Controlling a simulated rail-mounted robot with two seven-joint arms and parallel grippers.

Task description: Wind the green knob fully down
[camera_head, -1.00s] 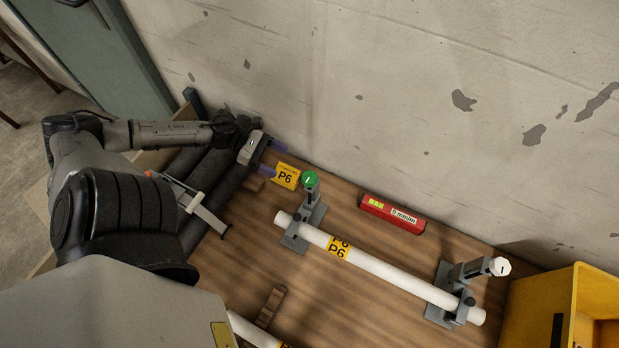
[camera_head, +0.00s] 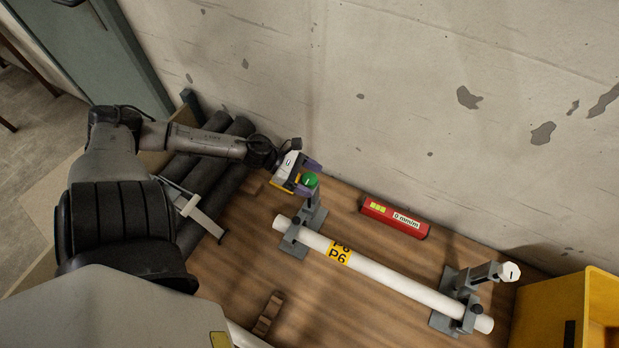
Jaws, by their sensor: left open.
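The green knob (camera_head: 310,179) sits on top of the left grey pipe clamp (camera_head: 295,240). My left gripper (camera_head: 309,177) is open, with its purple fingers around or right beside the green knob; I cannot tell whether they touch it. A white pipe (camera_head: 385,273) with a yellow P6 label (camera_head: 339,252) lies across the left clamp and the right grey clamp (camera_head: 446,322). The right clamp carries a white knob (camera_head: 511,271). My right gripper is not in view.
A yellow crate (camera_head: 547,325) stands at the right. Dark pipes (camera_head: 222,177) lie at the left under my left arm. A small brown block (camera_head: 268,314) lies in front. The wooden table between is clear.

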